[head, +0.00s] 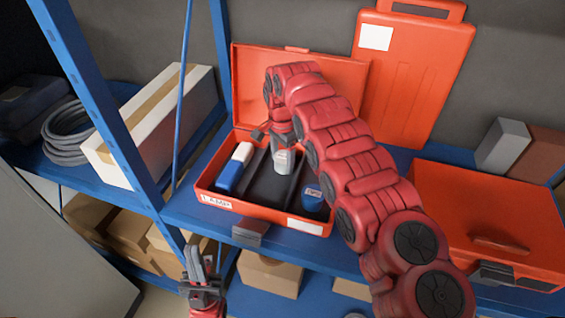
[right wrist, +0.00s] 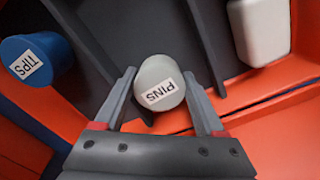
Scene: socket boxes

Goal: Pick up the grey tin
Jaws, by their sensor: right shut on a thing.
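The grey tin (right wrist: 160,100), with a white PINS label, sits between the fingers of my right gripper (right wrist: 160,76). The fingers are shut on its sides. In the head view, the tin (head: 284,166) is under my right gripper (head: 281,143), over the middle of the open orange case (head: 262,212) with its dark insert. I cannot tell whether the tin touches the insert. My left gripper (head: 197,262) is low at the front of the shelf, apart from the case. Its fingers point up, and I cannot tell whether they are open.
A blue TIPS tin (head: 312,199) stands at the case's right and a blue-and-white container (head: 235,168) at its left. A white taped carton (head: 155,120) is behind a blue post (head: 107,110). A closed orange case (head: 495,215) lies right of my right arm.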

